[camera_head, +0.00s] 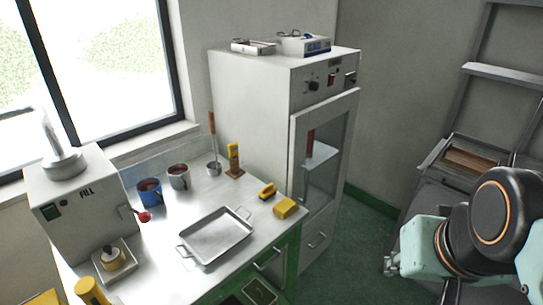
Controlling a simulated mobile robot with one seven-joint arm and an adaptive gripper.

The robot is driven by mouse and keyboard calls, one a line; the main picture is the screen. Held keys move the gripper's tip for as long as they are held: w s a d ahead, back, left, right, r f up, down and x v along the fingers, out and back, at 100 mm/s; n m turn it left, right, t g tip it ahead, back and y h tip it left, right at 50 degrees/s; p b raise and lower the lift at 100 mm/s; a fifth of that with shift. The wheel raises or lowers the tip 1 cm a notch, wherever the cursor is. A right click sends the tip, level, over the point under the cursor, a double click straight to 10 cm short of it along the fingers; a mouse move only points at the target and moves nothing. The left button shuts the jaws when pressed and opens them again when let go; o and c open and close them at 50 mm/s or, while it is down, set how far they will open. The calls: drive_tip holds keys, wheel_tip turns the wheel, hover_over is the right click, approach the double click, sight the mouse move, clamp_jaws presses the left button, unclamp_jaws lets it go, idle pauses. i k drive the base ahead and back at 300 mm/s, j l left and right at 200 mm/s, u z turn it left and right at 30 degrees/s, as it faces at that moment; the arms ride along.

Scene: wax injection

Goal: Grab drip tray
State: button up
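A shallow rectangular metal tray (214,238) with a wire handle at each end lies flat on the steel worktop, and it looks empty. I cannot tell from the picture which of the two is called the drip tray. My arm is at the lower right, well apart from both trays. A small grey part at its left end may be my gripper (389,264); its fingers are not clear.
The grey machine (80,205) has a red-knobbed lever. A tall cabinet (250,115) rises behind the worktop (190,210). Green floor (355,255) lies open between worktop and arm.

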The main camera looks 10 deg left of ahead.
sight(209, 239)
drive_tip(key=i+l+u, duration=0.1)
drive_tip(key=i+u, duration=0.3)
drive_tip(key=i+l+u, duration=0.2)
drive_tip(key=u, duration=0.15)
drive_tip(key=i+l+u, duration=0.25)
drive_tip(key=u, duration=0.15)
drive_tip(key=i+l+u, duration=0.2)
drive_tip(key=l+u, duration=0.2)
